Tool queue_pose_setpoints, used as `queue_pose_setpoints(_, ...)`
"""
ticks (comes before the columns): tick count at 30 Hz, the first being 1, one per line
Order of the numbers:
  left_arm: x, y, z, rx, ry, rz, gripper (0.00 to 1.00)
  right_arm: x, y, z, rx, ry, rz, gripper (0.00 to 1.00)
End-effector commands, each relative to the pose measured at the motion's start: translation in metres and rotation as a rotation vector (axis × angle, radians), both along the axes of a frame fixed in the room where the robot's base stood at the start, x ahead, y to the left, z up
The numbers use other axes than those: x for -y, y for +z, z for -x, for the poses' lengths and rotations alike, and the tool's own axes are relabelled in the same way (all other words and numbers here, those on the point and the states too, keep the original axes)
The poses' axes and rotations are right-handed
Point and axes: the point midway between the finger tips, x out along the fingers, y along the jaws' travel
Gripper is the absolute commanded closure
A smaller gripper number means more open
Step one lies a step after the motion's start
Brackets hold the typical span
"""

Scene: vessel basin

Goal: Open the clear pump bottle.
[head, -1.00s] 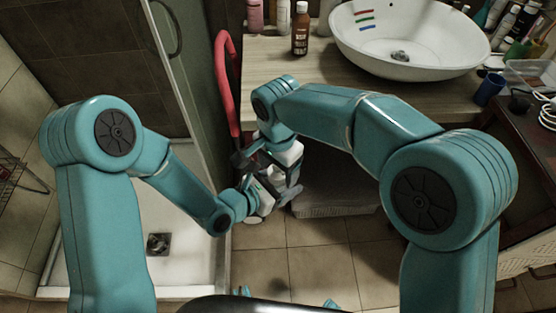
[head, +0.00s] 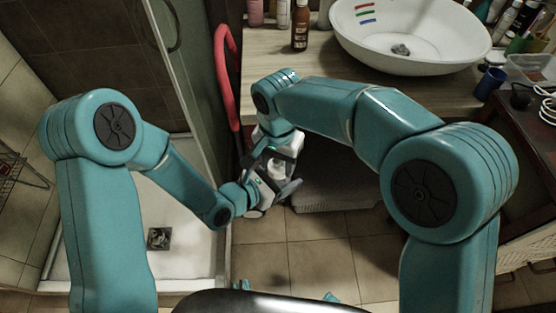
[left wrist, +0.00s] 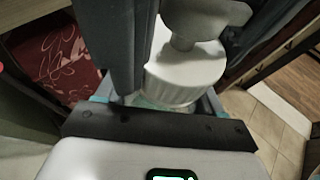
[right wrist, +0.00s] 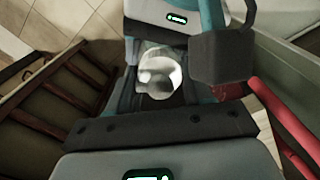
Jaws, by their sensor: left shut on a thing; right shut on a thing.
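The clear pump bottle is held between my two grippers, above the floor in front of the counter. Its white pump top (head: 279,170) shows small in the head view. In the left wrist view the white pump head and ribbed collar (left wrist: 187,72) fill the upper middle, with a little of the clear body under the collar. My left gripper (head: 262,196) is shut on the bottle's body, which is mostly hidden. My right gripper (head: 281,160) is shut on the pump top, which it meets from above. The pump top (right wrist: 160,75) also lies between its fingers in the right wrist view.
A wooden counter (head: 330,88) with a white basin (head: 405,35) and several bottles stands behind. A red curved tube (head: 227,85) runs beside the glass panel at left. A shower tray (head: 190,260) lies below left. The tiled floor (head: 330,255) in front is clear.

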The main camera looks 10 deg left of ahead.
Motion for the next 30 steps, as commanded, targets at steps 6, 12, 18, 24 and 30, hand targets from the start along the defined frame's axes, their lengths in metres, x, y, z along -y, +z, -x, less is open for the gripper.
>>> queue_pose_setpoints(6, 0.0, 0.0, 0.0, 0.0, 0.001, 0.0, 1.0, 0.0, 0.0, 0.0, 0.0, -0.002, 0.001, 0.24)
queue_pose_setpoints(12, 0.0, 0.0, 0.0, 0.0, 0.001, 0.0, 1.0, 0.0, 0.0, 0.0, 0.0, -0.003, 0.001, 0.24)
queue_pose_setpoints(18, 0.0, 0.0, 0.0, 0.0, 0.001, 0.0, 1.0, 0.0, 0.022, -0.001, 0.004, -0.004, -0.002, 0.24)
queue_pose_setpoints(24, 0.0, 0.0, 0.0, 0.0, 0.001, 0.0, 1.0, 0.0, 0.044, 0.0, 0.001, -0.004, -0.001, 0.24)
queue_pose_setpoints(30, 0.0, 0.0, 0.0, 0.0, 0.001, 0.0, 1.0, -0.001, 0.063, -0.001, 0.004, -0.136, -0.002, 0.28)
